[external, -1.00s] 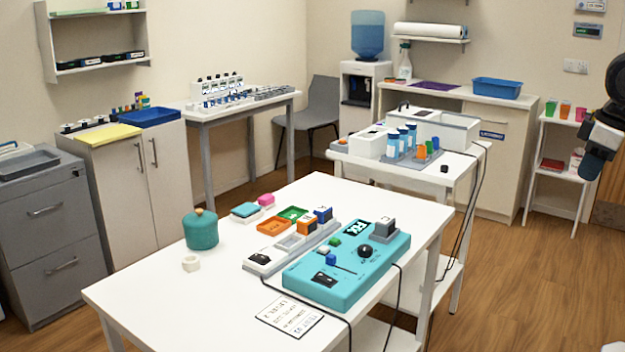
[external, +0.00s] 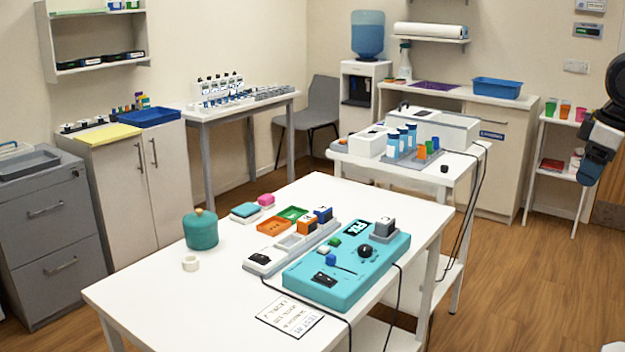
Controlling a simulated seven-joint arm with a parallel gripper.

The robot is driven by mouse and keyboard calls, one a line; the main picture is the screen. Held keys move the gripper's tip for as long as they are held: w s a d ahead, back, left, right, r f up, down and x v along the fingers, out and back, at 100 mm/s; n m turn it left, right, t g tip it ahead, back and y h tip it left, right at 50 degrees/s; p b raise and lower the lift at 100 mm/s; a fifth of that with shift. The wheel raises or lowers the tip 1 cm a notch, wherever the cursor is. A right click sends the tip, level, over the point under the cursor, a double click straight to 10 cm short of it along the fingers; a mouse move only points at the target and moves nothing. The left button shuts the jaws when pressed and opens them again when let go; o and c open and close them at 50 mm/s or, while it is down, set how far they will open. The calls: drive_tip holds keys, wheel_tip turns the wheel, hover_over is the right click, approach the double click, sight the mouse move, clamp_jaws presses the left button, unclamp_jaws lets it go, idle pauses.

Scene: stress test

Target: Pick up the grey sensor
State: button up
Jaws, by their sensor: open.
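A small grey block (external: 384,228), which looks like the grey sensor, stands upright at the far right corner of the teal console (external: 345,286). The console lies on the white front table. My gripper (external: 590,172) hangs at the right edge of the external view, high up and well away from the console and the grey block. It is open, and I see nothing held in it. Its fingers are small and dark here, and part of my arm is cut off by the picture edge.
Left of the console is a grey tray (external: 262,262) with coloured blocks. A printed card (external: 289,317) lies in front. Black cables hang over the table edge. A second table (external: 462,172) stands behind.

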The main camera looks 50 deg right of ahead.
drive_tip(key=m+g, duration=0.3)
drive_tip(key=m, duration=1.4)
hover_over(385, 219)
drive_tip(key=f, duration=1.6)
drive_tip(key=shift+s+d, duration=0.1)
drive_tip(key=shift+s, duration=0.25)
drive_tip(key=shift+w+f+m, duration=0.35)
drive_tip(key=shift+f+m, duration=0.05)
drive_tip(key=shift+f, duration=0.05)
drive_tip(key=shift+f, duration=1.25)
